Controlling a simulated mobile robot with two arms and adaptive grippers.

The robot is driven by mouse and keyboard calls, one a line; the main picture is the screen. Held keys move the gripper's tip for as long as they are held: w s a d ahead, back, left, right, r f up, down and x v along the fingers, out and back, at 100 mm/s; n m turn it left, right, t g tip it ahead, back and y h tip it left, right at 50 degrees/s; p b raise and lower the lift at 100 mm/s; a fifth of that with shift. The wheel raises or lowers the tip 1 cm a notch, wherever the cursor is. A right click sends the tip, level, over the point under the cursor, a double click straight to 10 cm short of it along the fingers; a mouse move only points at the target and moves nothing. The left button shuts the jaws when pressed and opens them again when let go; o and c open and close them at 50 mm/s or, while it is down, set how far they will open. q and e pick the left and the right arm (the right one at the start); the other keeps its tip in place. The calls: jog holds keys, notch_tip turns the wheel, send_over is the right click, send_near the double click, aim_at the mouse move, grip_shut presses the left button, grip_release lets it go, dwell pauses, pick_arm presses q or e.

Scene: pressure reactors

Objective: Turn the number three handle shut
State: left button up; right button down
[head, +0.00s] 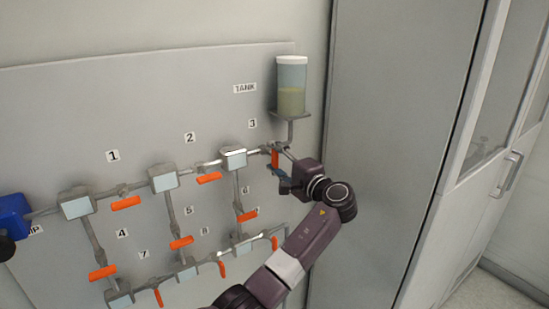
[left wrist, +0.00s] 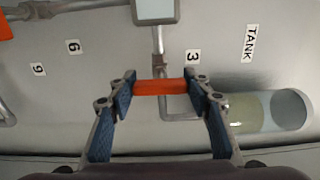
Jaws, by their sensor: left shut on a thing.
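The number three handle (head: 275,158) is an orange lever below the label 3 (head: 252,124), on the pipe between a grey box (head: 233,158) and the tank (head: 291,86). It hangs down, crosswise to the pipe that comes from the box. My left gripper (head: 280,175) reaches it from the lower right and hides part of it. In the left wrist view the handle (left wrist: 160,88) lies between the two blue fingers of my left gripper (left wrist: 161,92), which are shut on its ends. My right gripper is not in view.
Other orange handles, such as the number two (head: 209,178) and number one (head: 126,203), sit on pipes to the left on the grey panel (head: 60,100). A blue pump (head: 14,215) is at far left. A tall grey cabinet (head: 400,110) stands at right.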

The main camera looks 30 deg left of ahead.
pick_arm(q)
jog(key=o, duration=1.2)
jog(key=shift+d, duration=0.1)
jog(key=v, duration=1.2)
jog(key=shift+f, duration=0.1)
